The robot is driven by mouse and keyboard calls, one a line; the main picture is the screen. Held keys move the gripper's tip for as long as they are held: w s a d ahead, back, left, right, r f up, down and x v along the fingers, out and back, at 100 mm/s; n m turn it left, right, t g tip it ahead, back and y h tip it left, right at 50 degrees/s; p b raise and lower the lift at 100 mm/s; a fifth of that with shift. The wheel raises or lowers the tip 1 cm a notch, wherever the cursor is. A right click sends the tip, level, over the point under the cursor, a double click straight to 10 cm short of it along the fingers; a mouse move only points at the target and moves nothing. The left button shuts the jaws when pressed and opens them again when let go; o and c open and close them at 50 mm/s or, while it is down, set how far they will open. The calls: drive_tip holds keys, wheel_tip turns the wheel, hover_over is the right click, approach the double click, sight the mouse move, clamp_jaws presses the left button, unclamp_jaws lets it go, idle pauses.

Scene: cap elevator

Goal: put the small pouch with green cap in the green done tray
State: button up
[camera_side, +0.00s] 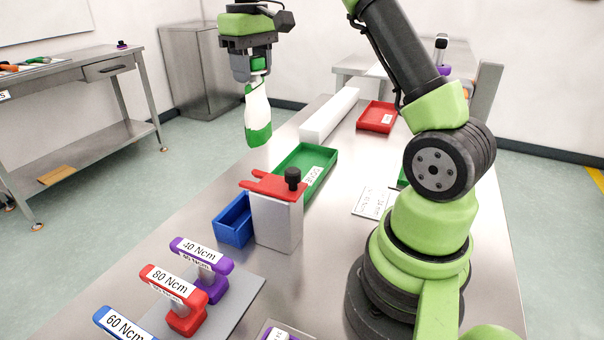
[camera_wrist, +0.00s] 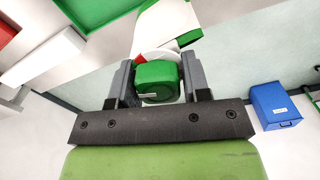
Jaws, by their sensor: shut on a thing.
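The small pouch (camera_side: 257,112) is white with a green bottom, and its green cap (camera_side: 258,63) is at the top. My gripper (camera_side: 250,66) is shut on the green cap, and the pouch hangs below it, slightly tilted, in the air. In the wrist view the green cap (camera_wrist: 157,80) sits between the two fingers of my gripper (camera_wrist: 158,84), with the white pouch body (camera_wrist: 172,22) beyond it. The green done tray (camera_side: 327,156) lies on the table, below and to the right of the pouch in the side view. Its near part is hidden behind a grey block.
The grey block (camera_side: 276,222) with a red top piece and black knob stands before the green tray. A blue bin (camera_side: 233,222) is beside it. A red tray (camera_side: 377,117) and long white block (camera_side: 330,115) lie farther back. Labelled torque tools (camera_side: 201,254) stand at the front left.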

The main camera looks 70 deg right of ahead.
drive_tip(key=s+d+m, duration=0.2)
drive_tip(key=s+d, duration=0.2)
drive_tip(key=d, duration=0.7)
wheel_tip(320, 180, down, 15)
drive_tip(key=shift+w+a+f, duration=0.15)
drive_tip(key=shift+w+a, duration=0.1)
drive_tip(key=shift+a, duration=0.1)
drive_tip(key=shift+f, duration=0.1)
drive_tip(key=o, duration=1.2)
drive_tip(key=shift+o, duration=0.2)
